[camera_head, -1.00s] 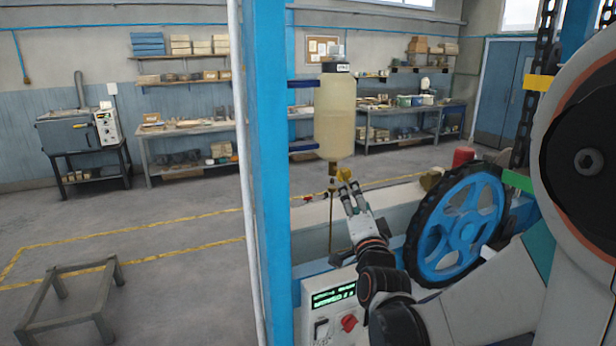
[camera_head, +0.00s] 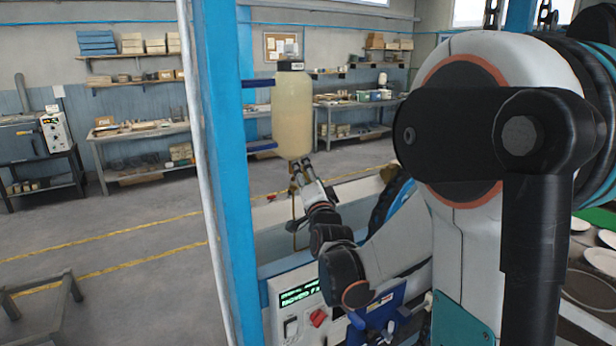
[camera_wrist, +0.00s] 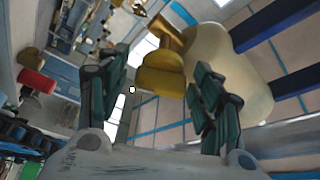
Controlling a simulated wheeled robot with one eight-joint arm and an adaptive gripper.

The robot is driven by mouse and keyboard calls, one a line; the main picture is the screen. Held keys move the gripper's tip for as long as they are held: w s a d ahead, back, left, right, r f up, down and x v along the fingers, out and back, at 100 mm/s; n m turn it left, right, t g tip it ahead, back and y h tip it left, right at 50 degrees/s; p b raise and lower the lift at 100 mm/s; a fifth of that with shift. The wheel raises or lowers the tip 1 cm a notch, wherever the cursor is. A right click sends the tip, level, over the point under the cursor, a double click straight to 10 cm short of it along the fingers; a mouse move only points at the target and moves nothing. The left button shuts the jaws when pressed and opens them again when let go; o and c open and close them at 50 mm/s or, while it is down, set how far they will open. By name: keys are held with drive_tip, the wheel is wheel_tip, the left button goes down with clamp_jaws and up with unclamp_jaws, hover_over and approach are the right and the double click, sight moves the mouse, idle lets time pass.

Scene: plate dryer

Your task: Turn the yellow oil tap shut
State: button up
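The oil bottle (camera_head: 293,115) is a cloudy, pale yellow container with a dark cap, hanging upright beside a blue post. Under it, the yellow tap (camera_head: 294,168) is small and partly covered by my gripper (camera_head: 304,170). In the wrist view the yellow tap (camera_wrist: 160,72) shows as a rounded brass-yellow knob below the bottle (camera_wrist: 238,68). My gripper (camera_wrist: 160,66) is open there, one finger on each side of the tap. The right finger overlaps the bottle in the picture. I cannot tell whether either finger touches the tap.
The blue post (camera_head: 225,150) stands just left of the bottle. A control box (camera_head: 298,305) with a green display and red knob sits below my arm. A blue wheel (camera_head: 390,205) is mostly hidden behind my arm. Open floor (camera_head: 130,215) lies left.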

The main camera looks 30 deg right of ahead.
drive_tip(key=c, duration=0.8)
drive_tip(key=shift+f+n+b, duration=0.1)
drive_tip(key=shift+n+b, duration=0.2)
drive_tip(key=shift+b, duration=0.05)
drive_tip(key=n+t+b, duration=0.1)
drive_tip(key=n+b, duration=0.1)
drive_tip(key=n, duration=0.1)
drive_tip(key=shift+f+y, duration=0.1)
drive_tip(key=shift+y, duration=0.3)
drive_tip(key=n+t+y+b, duration=0.1)
drive_tip(key=n+b, duration=0.1)
drive_tip(key=n, duration=0.1)
drive_tip(key=shift+n, duration=0.3)
drive_tip(key=n+y+b, duration=0.1)
drive_tip(key=n+y, duration=0.1)
drive_tip(key=n, duration=0.1)
drive_tip(key=shift+n+t, duration=0.4)
drive_tip(key=shift+n+y+b, duration=0.8)
drive_tip(key=shift+n+y, duration=0.8)
drive_tip(key=shift+n, duration=1.1)
drive_tip(key=shift+r, duration=0.2)
